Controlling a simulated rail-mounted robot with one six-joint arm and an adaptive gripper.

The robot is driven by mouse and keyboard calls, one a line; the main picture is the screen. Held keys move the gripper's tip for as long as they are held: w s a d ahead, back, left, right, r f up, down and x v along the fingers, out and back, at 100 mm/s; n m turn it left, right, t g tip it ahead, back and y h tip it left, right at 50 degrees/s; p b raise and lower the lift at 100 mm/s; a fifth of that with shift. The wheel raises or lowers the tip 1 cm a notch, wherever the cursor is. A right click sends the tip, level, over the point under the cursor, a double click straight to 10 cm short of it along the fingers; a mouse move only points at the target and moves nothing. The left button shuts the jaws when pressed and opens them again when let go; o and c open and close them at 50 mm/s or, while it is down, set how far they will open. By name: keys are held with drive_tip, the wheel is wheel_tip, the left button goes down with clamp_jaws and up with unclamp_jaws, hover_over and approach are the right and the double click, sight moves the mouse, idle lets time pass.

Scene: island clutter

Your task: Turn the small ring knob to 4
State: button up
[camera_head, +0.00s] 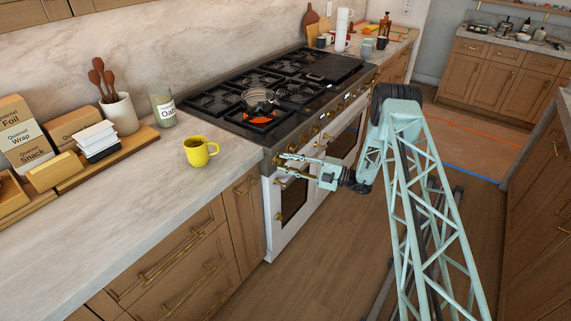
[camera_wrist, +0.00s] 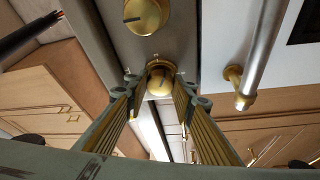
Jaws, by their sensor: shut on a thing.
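My gripper (camera_head: 285,164) reaches the front panel of the stove (camera_head: 262,143) at its near end. In the wrist view, my gripper (camera_wrist: 157,88) has its two ribbed fingers on either side of a small round brass knob (camera_wrist: 160,80) and is shut on it. The knob has a dark pointer line on its face. The number it points to cannot be read. A larger brass knob (camera_wrist: 146,16) with a dark pointer mark sits above it in the wrist view, apart from the fingers. In the head view the held knob is hidden by the gripper.
A pan (camera_head: 260,99) stands on a burner glowing orange. A brass-ended oven handle (camera_wrist: 258,60) lies right of the knobs in the wrist view. A yellow mug (camera_head: 199,152) stands on the counter (camera_head: 150,210) left of the stove. The floor (camera_head: 335,265) in front is mostly clear.

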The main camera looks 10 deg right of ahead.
drive_tip(key=shift+m, duration=0.3)
drive_tip(key=o, duration=0.8)
drive_tip(key=shift+o, duration=0.2)
drive_tip(key=v, duration=1.2)
drive_tip(key=shift+f, duration=0.15)
idle(0.4)
